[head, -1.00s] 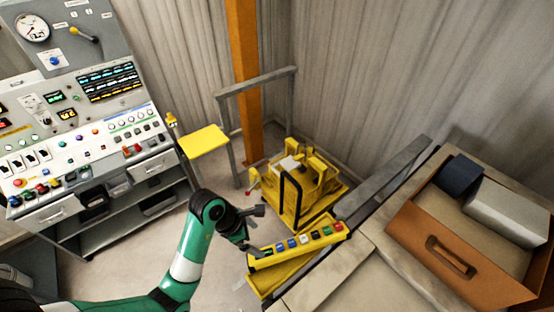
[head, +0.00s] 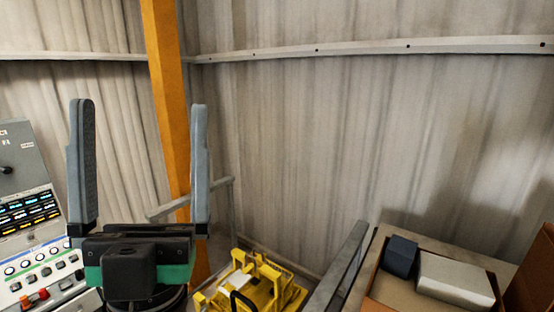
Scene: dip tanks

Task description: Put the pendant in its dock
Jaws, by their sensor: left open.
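My left gripper (head: 140,106) stands upright close to the camera, left of the middle. Its two grey fingers point up and are wide apart, with nothing between them. The pendant, a yellow bar with a row of coloured buttons in the earlier head view, is not in view now. I cannot make out its dock in the picture. My right gripper is not in view.
A yellow machine (head: 262,290) stands low behind my gripper. A control console (head: 30,235) is at the left and an orange post (head: 166,90) behind. At the right, an open brown box (head: 402,296) holds a dark blue box (head: 399,256) and a white box (head: 455,279).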

